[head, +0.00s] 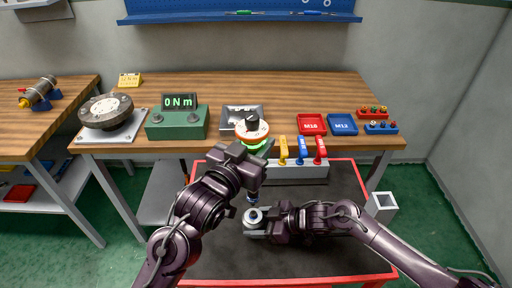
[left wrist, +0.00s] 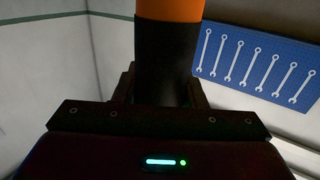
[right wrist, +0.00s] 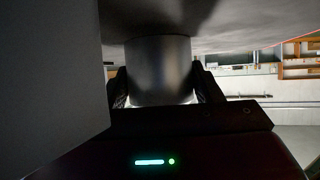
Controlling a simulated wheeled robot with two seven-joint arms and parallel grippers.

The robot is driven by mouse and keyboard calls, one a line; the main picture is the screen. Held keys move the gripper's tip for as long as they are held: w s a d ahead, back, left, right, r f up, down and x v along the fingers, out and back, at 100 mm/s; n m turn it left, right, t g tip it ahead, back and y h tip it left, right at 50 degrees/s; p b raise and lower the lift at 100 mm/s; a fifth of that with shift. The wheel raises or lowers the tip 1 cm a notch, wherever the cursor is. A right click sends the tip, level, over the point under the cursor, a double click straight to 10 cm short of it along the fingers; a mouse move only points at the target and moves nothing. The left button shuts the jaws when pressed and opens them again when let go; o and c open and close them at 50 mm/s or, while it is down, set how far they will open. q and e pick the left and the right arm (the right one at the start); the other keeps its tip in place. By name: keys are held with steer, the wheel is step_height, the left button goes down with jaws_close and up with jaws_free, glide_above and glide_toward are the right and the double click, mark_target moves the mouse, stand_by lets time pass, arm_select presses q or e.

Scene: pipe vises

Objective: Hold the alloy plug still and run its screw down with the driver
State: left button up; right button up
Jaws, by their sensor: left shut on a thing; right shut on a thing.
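The driver (head: 251,130), with an orange-and-white top and black cap, stands upright in my left gripper (head: 250,160). Its orange and black handle (left wrist: 168,55) fills the space between the fingers in the left wrist view. Its dark lower end shows below the gripper, just above the alloy plug. The alloy plug (head: 253,214), a grey metal piece with a round top, is in my right gripper (head: 262,224), which is shut on it. Its smooth cylinder (right wrist: 158,70) is between the fingers in the right wrist view. The screw is too small to make out, and I cannot tell whether the driver touches it.
A red-edged cart with a dark top (head: 335,225) lies under both arms. A grey rack (head: 300,173) with yellow, blue and red handles stands at its back. The wooden bench behind holds a green torque box (head: 177,125) reading 0 N m, a round fixture (head: 106,110) and red M16 (head: 312,123) and blue M12 trays.

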stand_by(0.3)
steer(key=o, duration=1)
steer(key=v, duration=1.2)
steer(key=shift+f, duration=0.1)
